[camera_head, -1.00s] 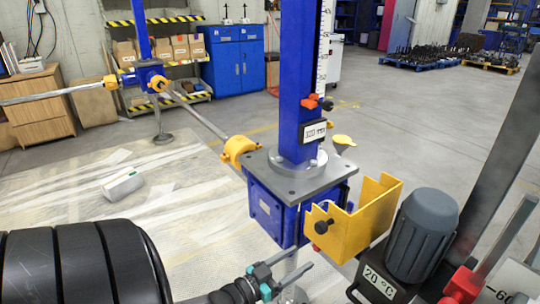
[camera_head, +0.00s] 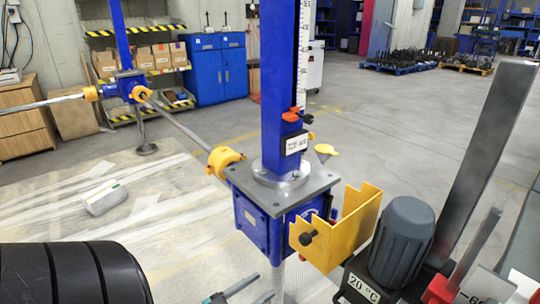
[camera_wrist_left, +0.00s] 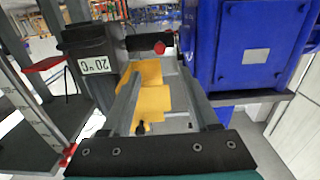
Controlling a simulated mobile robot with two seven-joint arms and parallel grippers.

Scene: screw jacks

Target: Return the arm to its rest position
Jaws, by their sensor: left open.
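My left gripper (camera_head: 264,286) shows at the bottom edge of the head view, open and empty, with only its dark fingers and a bit of teal in sight. It is below and in front of the near blue screw jack (camera_head: 262,222), apart from it. A thick black ribbed part of my left arm (camera_head: 75,275) fills the lower left corner. In the left wrist view the two grey fingers (camera_wrist_left: 160,76) are spread, with the yellow bracket (camera_wrist_left: 150,100) seen between them. My right gripper is not in view.
The yellow bracket (camera_head: 345,235) sticks out right of the jack, beside a grey motor (camera_head: 402,240) with a 20 °C label. A second jack (camera_head: 126,86) stands behind, joined by a shaft (camera_head: 180,128). A grey-white box (camera_head: 105,198) lies on the floor. Open floor stretches behind.

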